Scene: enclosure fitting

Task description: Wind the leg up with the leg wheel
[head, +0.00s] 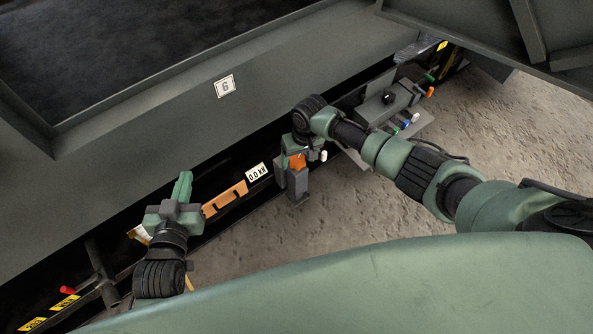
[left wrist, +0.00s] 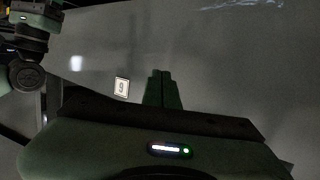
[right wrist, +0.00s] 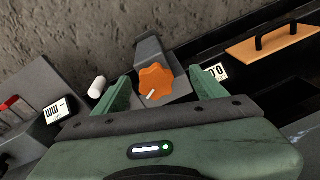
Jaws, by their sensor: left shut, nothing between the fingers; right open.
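The leg wheel is an orange lobed knob (right wrist: 155,81) with a small white mark, on a grey leg housing (right wrist: 150,50). In the head view the orange wheel (head: 298,161) sits on top of the grey post (head: 298,187). My right gripper (right wrist: 149,90) is open, with its green fingers on either side of the wheel; I cannot tell whether they touch it. It also shows in the head view (head: 300,153), partly covering the wheel. My left gripper (head: 184,186) is shut and empty, to the left of the orange handled plate. Its closed fingers show in the left wrist view (left wrist: 161,88).
A "0.0 kN" label (head: 257,172) and an orange plate with a black handle (head: 225,198) lie left of the wheel. A white knob (right wrist: 97,87) is close beside my right gripper. A grey control box (head: 388,103) stands further right. A red-tipped lever (head: 68,290) is at far left.

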